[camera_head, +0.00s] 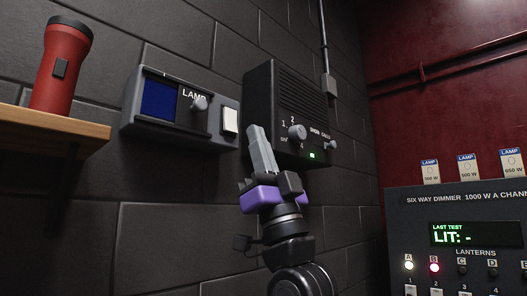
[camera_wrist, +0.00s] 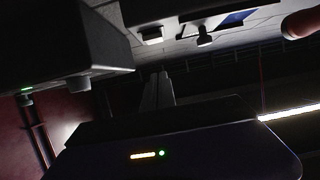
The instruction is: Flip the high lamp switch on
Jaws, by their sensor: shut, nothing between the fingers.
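A grey wall box (camera_head: 130,117) labelled LAMP is high on the block wall, with a blue screen (camera_head: 159,100) and a round knob (camera_head: 199,104). A white rocker switch (camera_head: 230,121) is at its right end. I cannot tell which way the rocker is tipped. My gripper (camera_head: 254,128) points up, its fingers shut and empty, just right of and slightly below the switch in the head view. Whether it touches anything is unclear. In the wrist view, the shut fingers (camera_wrist: 157,76) lie below the pale switch (camera_wrist: 150,36), with a visible gap between them in the picture.
A black intercom box (camera_head: 270,84) with knobs and a green light is close right of my fingers. A dimmer panel (camera_head: 480,208) fills the lower right.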

